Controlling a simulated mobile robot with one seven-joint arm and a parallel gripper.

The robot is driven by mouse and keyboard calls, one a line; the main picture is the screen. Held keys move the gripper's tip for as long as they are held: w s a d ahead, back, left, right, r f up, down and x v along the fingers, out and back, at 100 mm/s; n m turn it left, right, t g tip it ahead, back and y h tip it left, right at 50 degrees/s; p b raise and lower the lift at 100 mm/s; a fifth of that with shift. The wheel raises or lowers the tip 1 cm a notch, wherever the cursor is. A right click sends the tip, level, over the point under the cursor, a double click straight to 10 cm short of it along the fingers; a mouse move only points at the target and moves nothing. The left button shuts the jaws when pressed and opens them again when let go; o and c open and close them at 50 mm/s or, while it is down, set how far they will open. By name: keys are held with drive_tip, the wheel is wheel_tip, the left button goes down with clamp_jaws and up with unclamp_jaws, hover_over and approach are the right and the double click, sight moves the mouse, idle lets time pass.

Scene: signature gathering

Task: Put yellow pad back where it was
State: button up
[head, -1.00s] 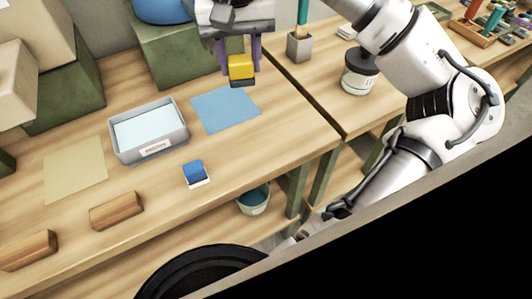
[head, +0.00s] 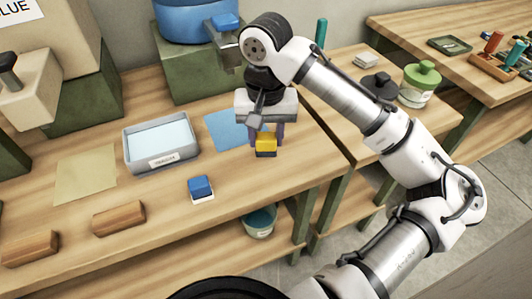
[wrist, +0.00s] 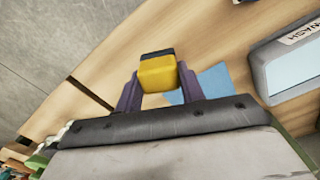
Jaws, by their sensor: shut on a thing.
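The yellow pad (head: 265,142) has a dark lower part. My gripper (head: 266,136) is shut on it and holds it in front of the blue sheet (head: 222,127). In the wrist view the pad (wrist: 158,74) sits between the two purple fingers of my gripper (wrist: 160,88). Whether the pad touches the wooden table (head: 160,215) is hard to tell; it seems to be above it. A blue pad (head: 200,187) with a white base stands on the table to the left.
A grey tray (head: 128,157) of pale liquid, a tan sheet (head: 86,173) and two wooden blocks (head: 119,218) (head: 30,248) lie to the left. A green-lidded jar (head: 419,84) stands on the right table. A bucket (head: 260,222) is below. Bare wood lies between the blue pad and my gripper.

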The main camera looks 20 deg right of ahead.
sight(266, 135)
drive_tip(key=shift+f, duration=3.1)
drive_tip(key=shift+f, duration=0.1)
drive_tip(key=o, duration=0.9)
wheel_tip(266, 135, up, 12)
drive_tip(key=shift+r, duration=0.1)
